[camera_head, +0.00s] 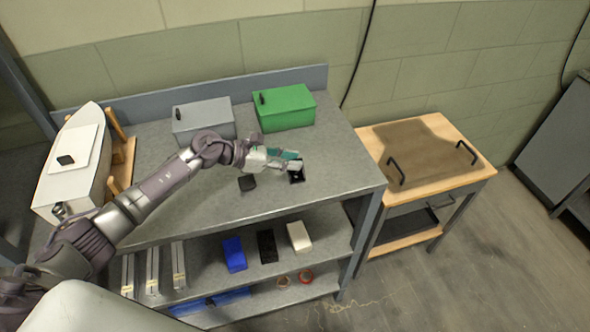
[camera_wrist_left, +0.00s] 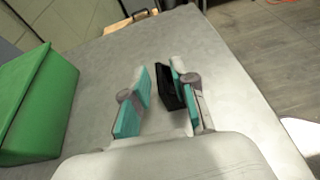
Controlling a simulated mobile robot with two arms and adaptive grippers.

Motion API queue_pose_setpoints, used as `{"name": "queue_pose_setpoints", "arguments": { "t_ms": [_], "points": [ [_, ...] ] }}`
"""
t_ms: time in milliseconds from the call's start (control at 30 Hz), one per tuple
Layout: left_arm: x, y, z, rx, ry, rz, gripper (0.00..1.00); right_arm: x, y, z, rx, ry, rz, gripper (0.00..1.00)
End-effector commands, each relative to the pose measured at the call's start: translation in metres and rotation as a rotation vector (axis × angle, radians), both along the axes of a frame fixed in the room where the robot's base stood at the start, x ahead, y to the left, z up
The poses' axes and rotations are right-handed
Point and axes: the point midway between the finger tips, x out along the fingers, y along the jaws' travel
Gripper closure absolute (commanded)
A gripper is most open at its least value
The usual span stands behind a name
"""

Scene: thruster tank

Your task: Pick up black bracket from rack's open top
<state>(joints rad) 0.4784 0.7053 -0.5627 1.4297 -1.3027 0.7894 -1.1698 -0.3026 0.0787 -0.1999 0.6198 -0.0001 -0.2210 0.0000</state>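A black bracket (camera_head: 297,177) is on the grey top of the rack (camera_head: 330,165), near its right end. My left gripper (camera_head: 293,161) is right at it and partly covers it. In the left wrist view, the bracket (camera_wrist_left: 167,86) stands between the two teal-padded fingers of this gripper (camera_wrist_left: 161,72). It is close to or against the right finger, and a gap shows between it and the left finger. The fingers are open. Another small black piece (camera_head: 247,183) lies on the top, left of the gripper. My right gripper is not in view.
A grey box (camera_head: 203,120) and a green box (camera_head: 284,107) stand at the back. A white hull (camera_head: 75,170) on a wooden stand is at the left. Lower shelves hold blue, black and white blocks. A wooden-topped table (camera_head: 455,150) stands right.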

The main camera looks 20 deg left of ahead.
Motion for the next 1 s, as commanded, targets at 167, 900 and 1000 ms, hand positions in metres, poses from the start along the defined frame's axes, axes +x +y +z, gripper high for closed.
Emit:
{"name": "queue_pose_setpoints", "arguments": {
  "t_ms": [167,900,1000],
  "points": [
    [0.000,0.000,0.000,0.000,0.000,0.000,1.00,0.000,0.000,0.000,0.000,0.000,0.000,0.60],
    [-0.004,-0.001,0.042,0.004,-0.005,-0.004,1.00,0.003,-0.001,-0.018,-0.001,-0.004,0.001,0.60],
    [-0.025,-0.014,0.054,0.004,-0.003,-0.006,1.00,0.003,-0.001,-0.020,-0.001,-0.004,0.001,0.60]
  ]
}}
